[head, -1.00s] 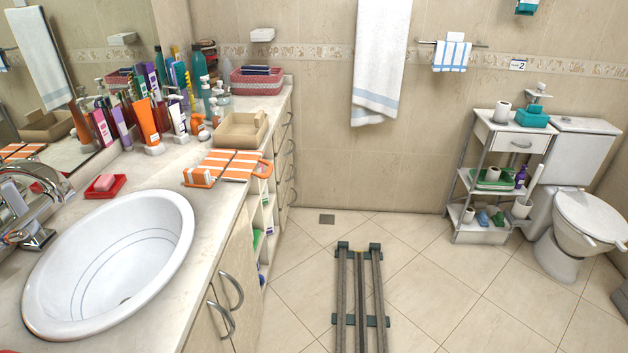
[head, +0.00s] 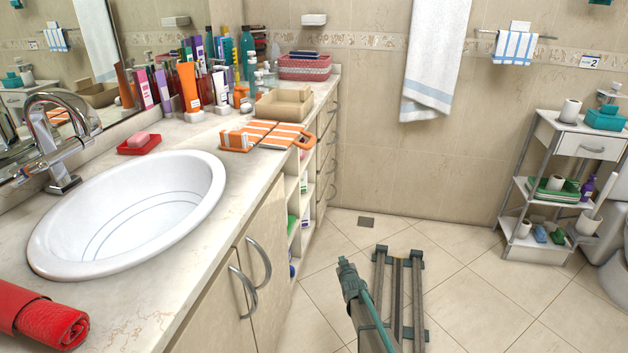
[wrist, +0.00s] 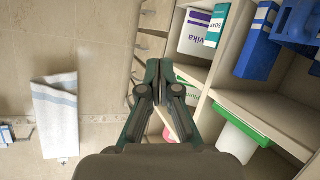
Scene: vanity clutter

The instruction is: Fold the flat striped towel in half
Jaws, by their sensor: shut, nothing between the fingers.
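The orange-and-white striped towel (head: 262,134) lies flat on the countertop by its front edge, beyond the sink in the head view. Its near left part looks raised or curled, and an orange edge shows at its right end. My gripper (head: 343,263) is low in front of the cabinets, over the floor, well below and apart from the towel. In the wrist view my gripper (wrist: 165,64) is shut and empty, with its fingertips together in front of open shelves. The towel is not visible in the wrist view.
A cardboard-coloured box (head: 293,103) stands just behind the towel. Bottles and tubes (head: 190,87) crowd the mirror side. The sink (head: 130,215) and a rolled red towel (head: 50,322) are nearer. Open shelves (wrist: 265,108) hold boxes. The floor (head: 480,300) right of the rails is clear.

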